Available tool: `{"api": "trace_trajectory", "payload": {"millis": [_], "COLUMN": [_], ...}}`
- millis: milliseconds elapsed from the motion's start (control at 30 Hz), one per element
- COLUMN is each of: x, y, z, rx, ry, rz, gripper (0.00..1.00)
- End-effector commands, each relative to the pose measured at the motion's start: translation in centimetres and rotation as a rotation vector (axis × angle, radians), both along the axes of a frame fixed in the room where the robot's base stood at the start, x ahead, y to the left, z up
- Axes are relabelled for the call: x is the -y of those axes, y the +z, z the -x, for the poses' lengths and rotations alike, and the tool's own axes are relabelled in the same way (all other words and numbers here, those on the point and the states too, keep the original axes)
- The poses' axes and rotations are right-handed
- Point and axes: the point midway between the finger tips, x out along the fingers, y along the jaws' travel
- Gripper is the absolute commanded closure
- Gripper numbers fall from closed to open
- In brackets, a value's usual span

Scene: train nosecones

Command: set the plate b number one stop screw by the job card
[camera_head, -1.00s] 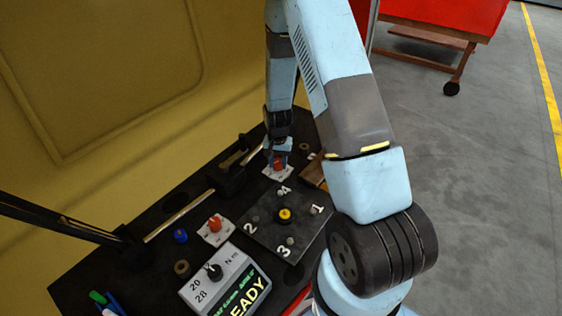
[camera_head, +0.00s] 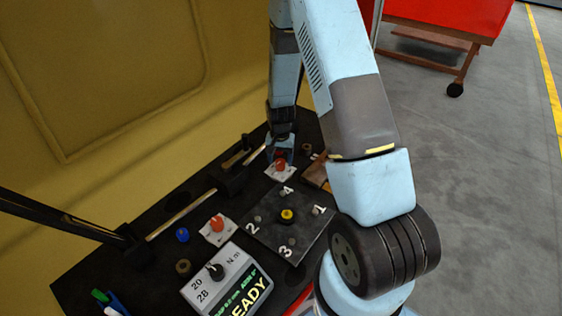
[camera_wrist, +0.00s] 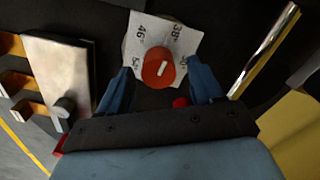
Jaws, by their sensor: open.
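My gripper (camera_head: 282,155) is open above a red knob (camera_head: 281,166) on a white card at the back of the dark bench. In the wrist view, the open fingers (camera_wrist: 160,70) stand on either side of this red knob (camera_wrist: 160,68), apart from it. A white mark runs across its top, and its card (camera_wrist: 187,38) reads 46 and 38. A dark plate (camera_head: 262,243) numbered 1 to 4 has a small grey screw by each number and a yellow centre. The screw by number 1 (camera_head: 317,210) is at its right. I cannot tell which plate is b.
A torque box (camera_head: 222,279) with a 20/28 N m dial shows READY. An orange-red knob (camera_head: 217,223) on another white card, a blue piece (camera_head: 183,235) and a brass ring (camera_head: 184,267) lie near it. A yellow panel (camera_head: 110,100) rises behind the bench.

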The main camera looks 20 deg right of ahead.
Motion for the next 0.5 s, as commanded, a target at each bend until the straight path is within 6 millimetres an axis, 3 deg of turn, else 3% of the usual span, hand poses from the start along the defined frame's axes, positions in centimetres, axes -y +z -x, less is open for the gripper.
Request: {"api": "trace_trajectory", "payload": {"millis": [500], "x": [-0.1], "y": [8.6], "z": [-0.2], "rx": [0.006], "ry": [0.001], "rz": [0.0], "gripper": [0.34]}}
